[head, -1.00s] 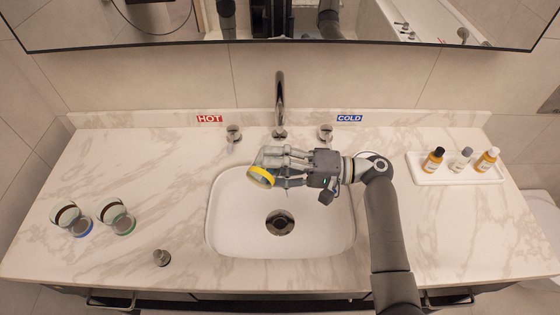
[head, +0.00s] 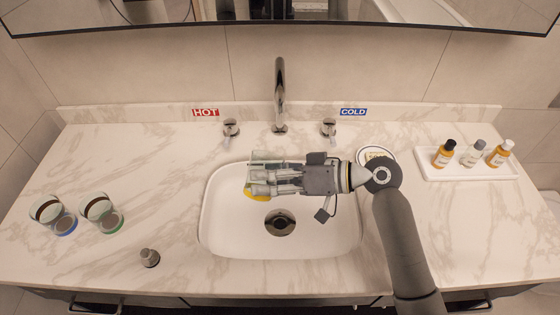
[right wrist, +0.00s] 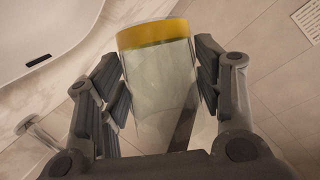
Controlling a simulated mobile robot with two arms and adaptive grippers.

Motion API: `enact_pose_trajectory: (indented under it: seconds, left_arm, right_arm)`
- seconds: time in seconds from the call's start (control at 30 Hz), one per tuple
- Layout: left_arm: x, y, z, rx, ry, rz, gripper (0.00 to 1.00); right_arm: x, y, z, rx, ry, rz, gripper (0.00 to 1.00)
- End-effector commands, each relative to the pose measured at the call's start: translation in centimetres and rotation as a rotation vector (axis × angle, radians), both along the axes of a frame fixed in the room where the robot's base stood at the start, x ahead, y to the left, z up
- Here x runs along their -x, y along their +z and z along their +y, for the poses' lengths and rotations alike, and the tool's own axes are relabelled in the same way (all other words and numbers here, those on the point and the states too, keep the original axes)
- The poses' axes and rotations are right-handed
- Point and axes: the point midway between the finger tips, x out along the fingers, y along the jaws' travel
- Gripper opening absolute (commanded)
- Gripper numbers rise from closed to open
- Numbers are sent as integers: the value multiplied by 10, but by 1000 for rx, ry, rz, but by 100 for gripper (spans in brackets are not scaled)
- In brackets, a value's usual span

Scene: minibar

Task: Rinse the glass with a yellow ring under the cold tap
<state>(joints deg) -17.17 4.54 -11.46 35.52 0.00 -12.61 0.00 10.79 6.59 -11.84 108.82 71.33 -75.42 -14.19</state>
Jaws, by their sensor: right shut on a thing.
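The glass with the yellow ring (head: 256,194) is in my right gripper (head: 266,180), over the left half of the sink basin. In the right wrist view the glass (right wrist: 160,70) sits between both fingers, its yellow band at the far end. In the head view the fingers hide much of the glass. The faucet (head: 280,95) stands behind the basin. The cold tap handle (head: 328,127) is on its right, below the blue COLD label (head: 353,112). No water shows at the spout. My left gripper is not in view.
A white tray (head: 450,172) with small bottles is at the right. The hot tap handle (head: 231,128) is left of the faucet. A small stopper-like object (head: 149,258) lies front left.

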Motion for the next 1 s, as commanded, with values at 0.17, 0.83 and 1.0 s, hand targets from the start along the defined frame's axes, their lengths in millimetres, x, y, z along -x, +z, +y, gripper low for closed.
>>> enact_pose_trajectory:
  seconds: [0.17,0.83,1.0]
  left_arm:
    - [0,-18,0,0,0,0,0]
    - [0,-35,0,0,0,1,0]
    - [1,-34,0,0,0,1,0]
  right_arm:
    - [15,-15,7,91,4,-183,30]
    - [41,-31,20,297,0,-601,30]
    - [41,-31,20,298,0,-604,30]
